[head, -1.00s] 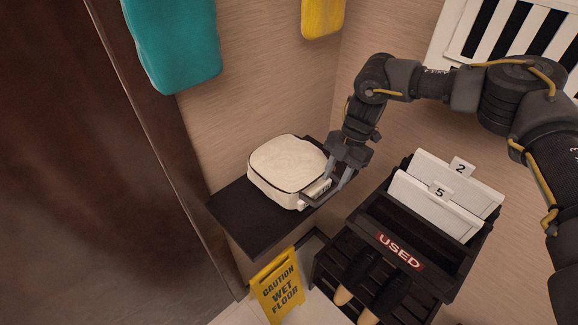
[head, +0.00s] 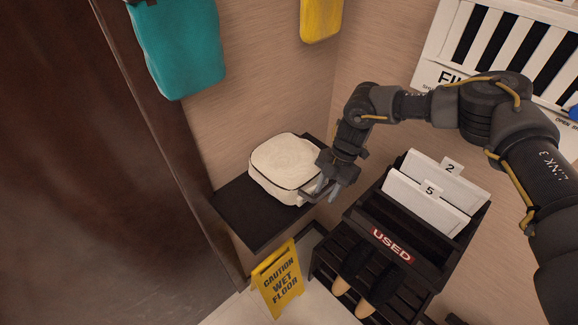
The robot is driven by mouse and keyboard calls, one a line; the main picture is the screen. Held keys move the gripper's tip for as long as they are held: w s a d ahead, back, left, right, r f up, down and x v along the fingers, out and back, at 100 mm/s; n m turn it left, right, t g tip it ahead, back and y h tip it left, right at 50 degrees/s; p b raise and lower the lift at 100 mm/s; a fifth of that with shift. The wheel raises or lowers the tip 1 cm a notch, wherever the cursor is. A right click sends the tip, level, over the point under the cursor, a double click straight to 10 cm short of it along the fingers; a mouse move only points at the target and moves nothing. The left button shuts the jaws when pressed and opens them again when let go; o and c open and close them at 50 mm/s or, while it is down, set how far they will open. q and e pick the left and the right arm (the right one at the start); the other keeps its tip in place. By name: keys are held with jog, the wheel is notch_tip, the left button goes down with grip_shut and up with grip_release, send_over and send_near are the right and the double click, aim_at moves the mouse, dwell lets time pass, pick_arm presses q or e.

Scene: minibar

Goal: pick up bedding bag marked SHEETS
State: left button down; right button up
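The bedding bag (head: 284,164), a cream rounded case with dark piping, lies on a dark shelf (head: 240,217) against the wall. Its label cannot be read from here. My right gripper (head: 326,194) is at the bag's right front side, by its handle. The fingers overlap the bag's edge in the picture, and I cannot tell whether they are closed on the handle. My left gripper is not in view.
A black rack marked USED (head: 392,245) holds white boards numbered 2 and 5 (head: 428,204) to the right. A yellow wet floor sign (head: 278,281) stands below the shelf. A teal cloth (head: 180,50) and a yellow cloth (head: 320,18) hang on the wall.

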jog(key=shift+f, duration=0.25)
jog(key=shift+c, duration=0.4)
grip_shut()
jog(key=shift+r, duration=0.1)
